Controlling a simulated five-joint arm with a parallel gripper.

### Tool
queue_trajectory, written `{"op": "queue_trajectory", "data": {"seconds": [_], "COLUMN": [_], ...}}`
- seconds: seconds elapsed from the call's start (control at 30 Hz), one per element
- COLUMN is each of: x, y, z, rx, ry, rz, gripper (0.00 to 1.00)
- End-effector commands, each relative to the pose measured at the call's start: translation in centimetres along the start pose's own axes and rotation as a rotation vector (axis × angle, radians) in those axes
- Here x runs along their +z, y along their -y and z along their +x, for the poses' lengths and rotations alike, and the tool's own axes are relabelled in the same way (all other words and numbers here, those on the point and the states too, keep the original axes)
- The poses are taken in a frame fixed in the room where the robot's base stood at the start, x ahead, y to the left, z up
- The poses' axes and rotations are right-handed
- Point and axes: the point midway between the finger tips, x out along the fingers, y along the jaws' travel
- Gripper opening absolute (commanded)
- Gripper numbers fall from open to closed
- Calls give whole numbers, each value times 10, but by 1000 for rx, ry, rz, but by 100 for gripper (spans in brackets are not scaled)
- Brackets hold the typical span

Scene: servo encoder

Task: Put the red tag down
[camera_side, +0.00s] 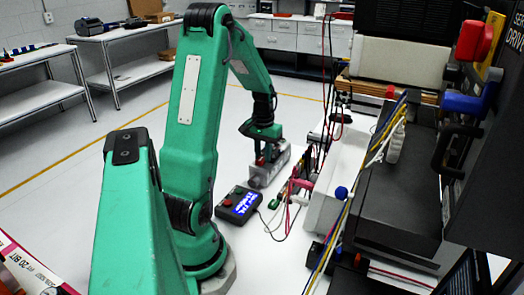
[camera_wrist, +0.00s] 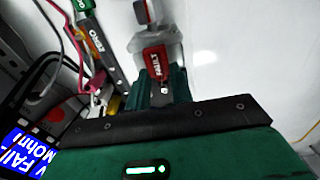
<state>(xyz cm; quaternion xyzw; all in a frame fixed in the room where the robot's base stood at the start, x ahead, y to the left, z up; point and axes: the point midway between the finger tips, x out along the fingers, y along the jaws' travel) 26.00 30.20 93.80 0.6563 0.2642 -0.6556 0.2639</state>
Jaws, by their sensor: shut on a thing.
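The red tag (camera_wrist: 155,62) with white lettering shows in the wrist view, upper middle, at the tips of my gripper (camera_wrist: 160,88). My gripper is shut on it. In front of it a grey metal part with a red piece at the top is partly seen. In the side view my gripper (camera_side: 264,150) points down over a grey metal motor-like body (camera_side: 268,168) on the white surface. Only small red bits show there, so the tag's height above that body cannot be told.
A dark handheld box (camera_side: 240,203) with a lit blue screen stands left of several cables and clips (camera_side: 298,188). A strip marked ZERO (camera_wrist: 98,45) lies left of the tag in the wrist view. White surface right of it is clear. Dark equipment (camera_side: 400,200) stands at right.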

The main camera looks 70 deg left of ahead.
Motion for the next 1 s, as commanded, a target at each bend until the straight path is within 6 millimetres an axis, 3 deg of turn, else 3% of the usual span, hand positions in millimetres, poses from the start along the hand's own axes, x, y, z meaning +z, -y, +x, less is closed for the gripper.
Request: {"op": "queue_trajectory", "data": {"seconds": [0.9,0.93,1.0], "x": [2,2,2], "y": [0,0,0], "z": [18,18,18], "rx": [1,1,1], "ry": [7,7,7], "rz": [0,0,0], "gripper": [1,24,38]}}
